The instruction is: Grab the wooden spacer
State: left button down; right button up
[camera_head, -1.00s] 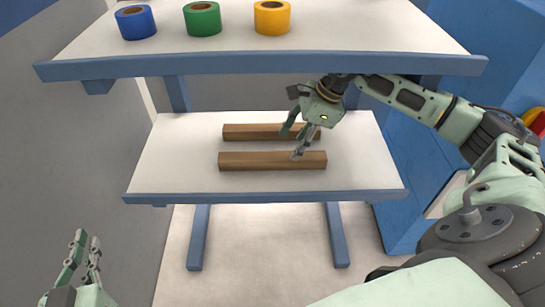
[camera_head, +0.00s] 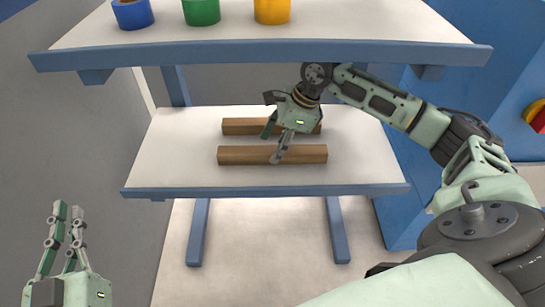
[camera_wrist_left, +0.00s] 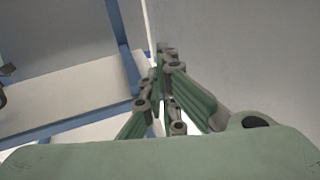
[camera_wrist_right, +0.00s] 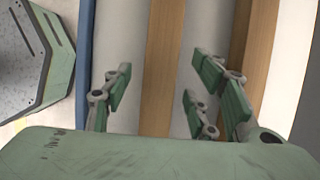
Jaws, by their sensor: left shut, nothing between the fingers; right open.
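Two brown wooden spacers lie parallel on the lower shelf: a front one (camera_head: 245,155) and a rear one (camera_head: 242,127). My right gripper (camera_head: 273,145) is open and empty above them, left of their right ends, hiding part of both. In the right wrist view the front spacer (camera_wrist_right: 160,60) runs between the spread fingers (camera_wrist_right: 158,85), while the rear spacer (camera_wrist_right: 257,45) runs behind the right-hand finger. I cannot tell the exact height above the wood. My left gripper (camera_head: 67,211) is shut and empty at the lower left; its fingers also show in the left wrist view (camera_wrist_left: 162,75).
The lower shelf (camera_head: 170,165) has free white surface around the spacers. Blue (camera_head: 133,14), green (camera_head: 201,11) and yellow (camera_head: 272,10) rings stand on the upper shelf. A blue cabinet (camera_head: 405,205) stands right.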

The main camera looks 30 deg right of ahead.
pick_arm(q)
jog(key=shift+s+d+r+t, duration=0.1)
jog(key=shift+s+r+t, duration=0.1)
jog(key=shift+r+t, duration=0.5)
jog(key=shift+s+d+r+t, duration=0.15)
jog(key=shift+r+t, duration=0.15)
jog(key=shift+r, duration=0.7)
pick_arm(e)
jog(key=shift+w+a+f, duration=0.15)
jog(key=shift+f, duration=0.4)
pick_arm(q)
jog(key=shift+a, duration=0.1)
pick_arm(e)
jog(key=c, duration=1.3)
grip_shut()
pick_arm(q)
jog(key=shift+f, duration=0.1)
pick_arm(e)
jog(key=shift+r, duration=0.1)
